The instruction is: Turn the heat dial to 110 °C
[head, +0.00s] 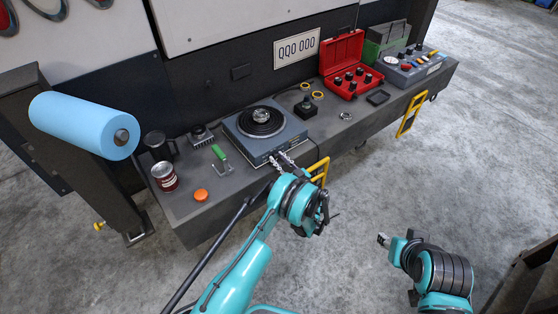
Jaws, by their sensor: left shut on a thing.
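The blue-grey heater (242,146) stands on the dark bench, with a black round coil on top and a metal part (261,115) at the coil's middle. My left gripper (278,159) is at the heater's front face, near its right corner, and its fingers are shut on the heat dial there. The fingers hide the dial, so its setting cannot be read. My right gripper (383,240) is over the floor at lower right, away from the bench. It is too small to tell whether it is open or shut.
Left of the heater are a green-handled tool (219,155), an orange cap (201,195), a can (164,176) and a dark mug (158,146). To the right are a red case (343,62), a black tray (378,97) and a control box (410,68). A blue roll (80,124) hangs at left.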

